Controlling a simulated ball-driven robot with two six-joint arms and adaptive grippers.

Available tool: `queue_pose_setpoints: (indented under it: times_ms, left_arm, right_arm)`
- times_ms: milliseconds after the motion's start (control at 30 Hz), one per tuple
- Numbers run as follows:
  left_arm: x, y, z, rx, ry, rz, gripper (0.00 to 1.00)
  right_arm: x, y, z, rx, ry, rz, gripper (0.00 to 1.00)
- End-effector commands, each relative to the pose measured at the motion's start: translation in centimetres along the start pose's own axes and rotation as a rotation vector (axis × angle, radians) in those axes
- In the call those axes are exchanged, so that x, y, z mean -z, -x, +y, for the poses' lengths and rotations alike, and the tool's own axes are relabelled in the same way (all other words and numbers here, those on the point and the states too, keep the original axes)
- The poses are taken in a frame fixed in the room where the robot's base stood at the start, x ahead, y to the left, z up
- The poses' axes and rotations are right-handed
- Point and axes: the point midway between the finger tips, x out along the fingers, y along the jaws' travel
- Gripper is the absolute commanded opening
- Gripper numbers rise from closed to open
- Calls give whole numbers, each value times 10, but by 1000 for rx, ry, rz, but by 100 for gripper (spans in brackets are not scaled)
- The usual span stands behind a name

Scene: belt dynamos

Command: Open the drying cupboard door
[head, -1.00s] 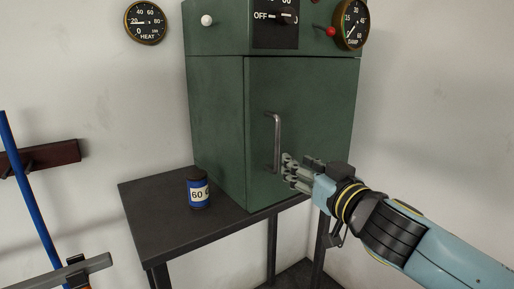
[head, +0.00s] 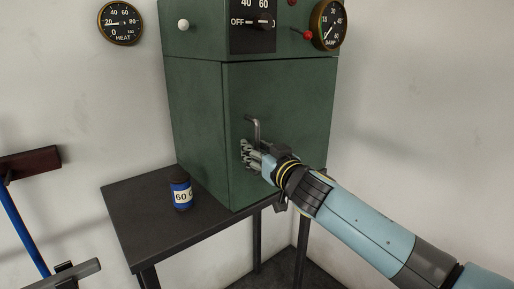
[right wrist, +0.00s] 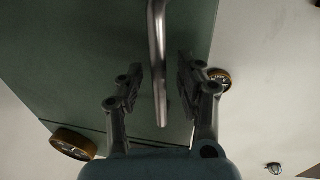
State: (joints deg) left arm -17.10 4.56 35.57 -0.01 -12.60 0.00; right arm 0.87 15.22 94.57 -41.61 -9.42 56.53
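The dark green drying cupboard (head: 196,110) stands on a dark table, its door (head: 295,105) shut. The door's grey bar handle (head: 257,128) stands upright, its lower part hidden behind my right gripper (head: 247,152). In the right wrist view the handle (right wrist: 157,45) runs down between the two fingers of my right gripper (right wrist: 158,88). The fingers are spread, with a gap on either side of the bar. My left gripper is not in view.
A control panel with a black dial plate (head: 252,22) and a damp gauge (head: 328,25) sits above the door. A blue pole (head: 22,232) is at the far left.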

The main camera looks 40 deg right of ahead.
Motion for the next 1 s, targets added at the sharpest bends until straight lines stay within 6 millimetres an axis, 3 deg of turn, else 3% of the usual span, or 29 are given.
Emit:
queue_pose_setpoints:
  times_ms: [100, 367, 1000]
  left_arm:
    - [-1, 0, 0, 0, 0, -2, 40]
    - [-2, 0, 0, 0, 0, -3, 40]
    - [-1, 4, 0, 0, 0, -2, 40]
  right_arm:
    - [0, 0, 0, 0, 0, 0, 34]
    - [0, 0, 0, 0, 0, 0, 0]
    - [0, 0, 0, 15, 0, -2, 0]
